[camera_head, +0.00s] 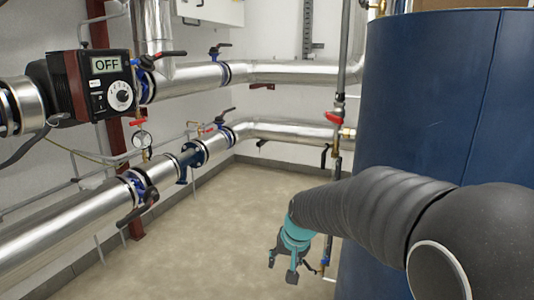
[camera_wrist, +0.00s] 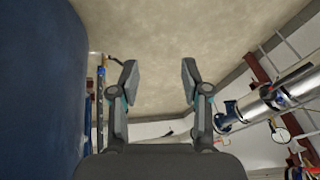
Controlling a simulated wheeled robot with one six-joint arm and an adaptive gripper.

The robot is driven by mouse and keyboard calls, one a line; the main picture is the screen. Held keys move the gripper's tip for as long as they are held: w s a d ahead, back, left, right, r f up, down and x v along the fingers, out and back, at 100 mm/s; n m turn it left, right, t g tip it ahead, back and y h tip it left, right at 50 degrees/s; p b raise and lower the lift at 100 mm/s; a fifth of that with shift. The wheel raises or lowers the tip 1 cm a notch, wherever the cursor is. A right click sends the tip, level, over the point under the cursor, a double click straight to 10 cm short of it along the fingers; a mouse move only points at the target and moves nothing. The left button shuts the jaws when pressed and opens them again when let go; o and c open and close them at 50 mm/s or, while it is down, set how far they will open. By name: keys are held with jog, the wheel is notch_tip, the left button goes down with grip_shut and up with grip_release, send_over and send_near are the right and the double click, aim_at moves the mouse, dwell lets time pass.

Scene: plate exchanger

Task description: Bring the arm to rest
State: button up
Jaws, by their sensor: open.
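My gripper (camera_head: 283,266) hangs at the end of my dark arm in the lower right of the head view, pointing down over bare floor. It has a teal band at the wrist. In the wrist view my gripper (camera_wrist: 158,82) shows two fingers spread well apart, with nothing between them. It is open and touches nothing that I can see.
A large blue tank (camera_head: 430,95) stands close behind my arm; it also fills the left of the wrist view (camera_wrist: 40,80). Silver pipes (camera_head: 80,230) with valves run along the walls. A pump (camera_head: 95,82) reads OFF. The floor (camera_head: 210,225) between is clear.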

jog(key=s+d+r+p, duration=0.1)
jog(key=s+d+r, duration=0.2)
jog(key=s, duration=0.5)
jog(key=s+d+r+t+h+p, duration=0.1)
jog(key=s+d+r, duration=0.3)
jog(key=s, duration=0.5)
jog(key=s+d+r+h+p, duration=0.1)
jog(key=s+d+r, duration=0.3)
jog(key=s, duration=0.5)
jog(key=shift+d+r+n+t+p, duration=0.25)
jog(key=shift+r+n+t+p, duration=0.05)
jog(key=shift+t+p, duration=0.1)
jog(key=shift+s, duration=0.1)
